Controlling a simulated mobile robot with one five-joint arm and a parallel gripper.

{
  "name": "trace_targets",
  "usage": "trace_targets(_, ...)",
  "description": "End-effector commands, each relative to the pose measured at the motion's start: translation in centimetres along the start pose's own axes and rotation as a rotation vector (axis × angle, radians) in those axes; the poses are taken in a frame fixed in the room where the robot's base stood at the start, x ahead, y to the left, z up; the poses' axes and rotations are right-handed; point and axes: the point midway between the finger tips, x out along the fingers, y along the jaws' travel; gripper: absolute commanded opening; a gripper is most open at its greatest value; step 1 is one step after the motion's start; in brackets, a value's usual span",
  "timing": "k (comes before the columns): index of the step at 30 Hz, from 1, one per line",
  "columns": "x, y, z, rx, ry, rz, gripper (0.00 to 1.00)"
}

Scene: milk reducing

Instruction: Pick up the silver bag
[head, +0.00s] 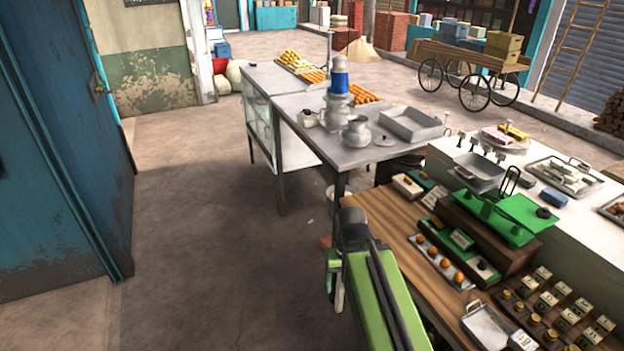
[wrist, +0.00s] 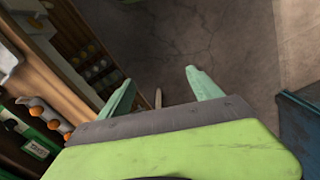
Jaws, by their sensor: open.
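I cannot make out a silver bag in either view. My gripper (wrist: 162,88) is open in the wrist view, its two pale green fingers spread over the dark floor, with no held thing visible between them. In the head view my green arm hangs at the left edge of the wooden counter (head: 385,213), and its fingertips are hard to make out there.
A metal table (head: 345,157) stands beyond the wooden counter. A green scale (head: 495,215) and several small jars (head: 548,300) sit on the counters at right. A blue door (head: 75,130) stands at left. The concrete floor (head: 210,240) between is clear.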

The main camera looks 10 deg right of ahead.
Motion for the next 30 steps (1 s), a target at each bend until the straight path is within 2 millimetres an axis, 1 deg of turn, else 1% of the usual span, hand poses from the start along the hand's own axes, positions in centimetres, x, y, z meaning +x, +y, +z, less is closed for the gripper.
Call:
trace_targets(1,3.6,0.0,0.0,0.0,0.0,0.0,0.74)
trace_targets(2,4.8,0.0,0.0,0.0,0.0,0.0,0.74)
trace_targets(3,6.5,0.0,0.0,0.0,0.0,0.0,0.74)
trace_targets(6,9.9,0.1,0.0,0.0,0.0,0.0,0.74)
trace_targets(8,11.0,0.1,0.0,0.0,0.0,0.0,0.74)
trace_targets(10,11.1,0.1,0.0,0.0,0.0,0.0,0.74)
trace_targets(12,10.7,0.1,0.0,0.0,0.0,0.0,0.78)
trace_targets(18,10.4,0.1,0.0,-0.004,0.0,0.0,0.78)
trace_targets(20,10.4,0.1,0.0,-0.034,0.0,0.0,0.78)
trace_targets(23,10.4,-0.1,0.0,-0.173,0.0,-0.006,0.78)
trace_targets(29,10.3,-1.7,-0.5,-0.598,0.02,-0.076,0.78)
trace_targets(30,10.1,-1.6,-0.7,-0.671,0.029,-0.092,0.78)
